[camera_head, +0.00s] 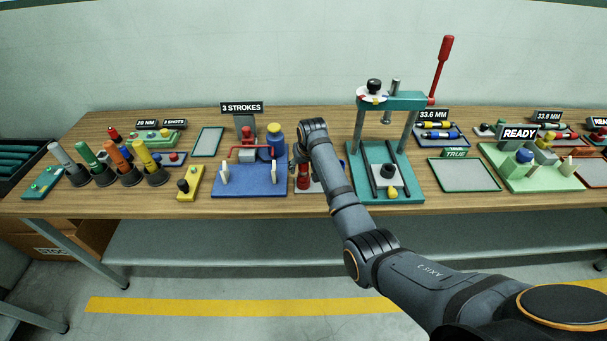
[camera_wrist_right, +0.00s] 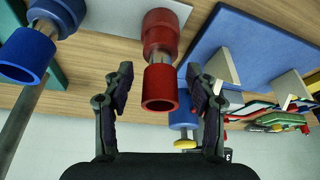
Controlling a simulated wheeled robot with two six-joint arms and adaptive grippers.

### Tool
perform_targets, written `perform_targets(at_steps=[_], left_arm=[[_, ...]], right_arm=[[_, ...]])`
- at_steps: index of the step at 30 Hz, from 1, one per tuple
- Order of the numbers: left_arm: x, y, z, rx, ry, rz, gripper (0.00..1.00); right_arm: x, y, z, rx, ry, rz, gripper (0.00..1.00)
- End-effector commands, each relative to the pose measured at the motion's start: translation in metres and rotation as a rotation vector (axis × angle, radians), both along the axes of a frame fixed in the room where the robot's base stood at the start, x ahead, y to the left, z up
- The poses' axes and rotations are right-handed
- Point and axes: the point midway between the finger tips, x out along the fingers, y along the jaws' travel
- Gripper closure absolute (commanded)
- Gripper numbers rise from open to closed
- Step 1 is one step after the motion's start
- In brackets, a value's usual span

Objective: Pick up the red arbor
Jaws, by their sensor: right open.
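The red arbor (camera_wrist_right: 160,88) shows in the right wrist view, with a wide red collar, a short grey shaft and a hollow red sleeve at its near end. Its far end is at a light grey plate. My right gripper (camera_wrist_right: 159,80) is open, with one finger on each side of the red arbor and visible gaps between. My left gripper is not in view.
A blue arbor-like part (camera_wrist_right: 27,52) stands close to the left in the wrist view. In the head view, a blue fixture (camera_head: 248,181) is left of my right gripper, and a teal press (camera_head: 405,102) with a red lever is to the right.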

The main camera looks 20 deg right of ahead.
Motion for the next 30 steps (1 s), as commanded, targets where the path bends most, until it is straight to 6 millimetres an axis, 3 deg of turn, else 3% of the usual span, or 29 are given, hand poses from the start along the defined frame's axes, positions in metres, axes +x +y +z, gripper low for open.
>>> perform_targets(at_steps=[5,18,30], left_arm=[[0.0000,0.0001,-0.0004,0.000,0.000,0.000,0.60],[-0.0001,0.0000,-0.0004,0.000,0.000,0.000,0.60],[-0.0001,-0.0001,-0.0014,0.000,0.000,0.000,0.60]], right_arm=[[0.0004,-0.0001,-0.0004,0.000,-0.001,0.000,0.43],[0.0001,-0.0002,-0.0004,0.000,0.000,0.000,1.00],[0.0010,-0.0001,0.0051,0.000,-0.003,0.000,1.00]])
